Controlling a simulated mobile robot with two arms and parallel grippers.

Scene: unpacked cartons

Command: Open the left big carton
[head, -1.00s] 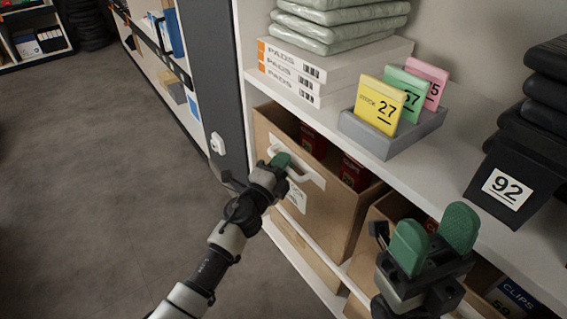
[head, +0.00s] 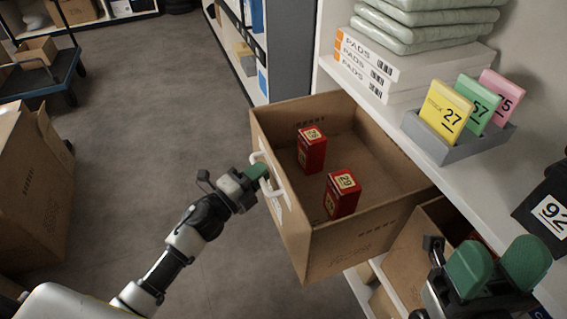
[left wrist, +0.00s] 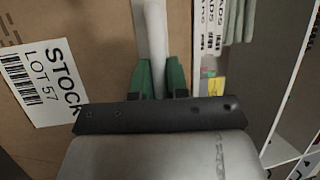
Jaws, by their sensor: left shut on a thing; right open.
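The left big carton (head: 362,238) is a brown, open-topped box pulled well out from the shelf, its far end still at the shelf. Two red boxes marked 29 (head: 312,150) stand inside it. My left gripper (head: 258,172) is shut on the white handle (head: 279,192) on its front face. In the left wrist view, the green fingertips close around the white handle bar (left wrist: 154,45), beside a label reading STOCK LOT 57 (left wrist: 40,85). My right gripper (head: 497,268) is open and empty, at the lower right in front of the shelf.
Another carton (head: 412,250) sits right of the pulled-out one on the low shelf. The shelf above (head: 385,105) bears PADS boxes and a grey holder (head: 455,150) with numbered cards. A carton (head: 30,190) stands at the left, near a blue cart (head: 45,78). Grey floor lies between.

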